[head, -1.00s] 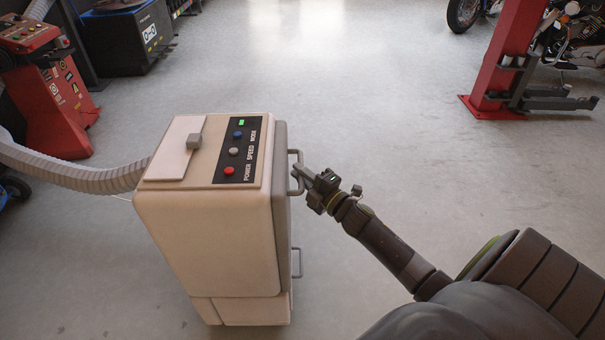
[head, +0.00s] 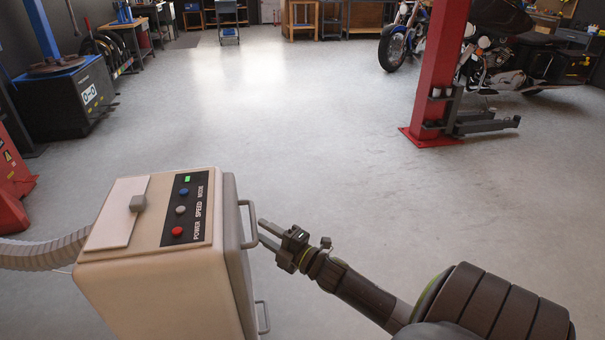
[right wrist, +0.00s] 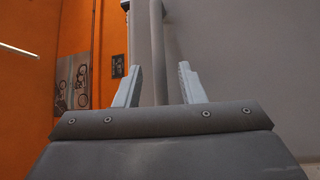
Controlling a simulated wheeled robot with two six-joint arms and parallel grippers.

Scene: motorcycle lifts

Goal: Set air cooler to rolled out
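The air cooler (head: 160,290) is a cream box at the lower left of the head view, standing upright. Its top has a dark panel with red, grey and blue buttons and a lit green indicator. A grey upper handle (head: 254,226) and a lower handle (head: 265,318) stick out from its right side. My right gripper (head: 264,229) is right beside the upper handle. In the right wrist view its fingers (right wrist: 158,88) are apart, with a grey vertical bar showing between them, not visibly clamped. My left gripper is not in view.
A ribbed grey hose (head: 45,250) runs left from the cooler. A red lift post (head: 437,75) with a motorcycle (head: 490,50) stands at the upper right. A dark cabinet (head: 70,98) is at the upper left. The floor (head: 290,130) between is open.

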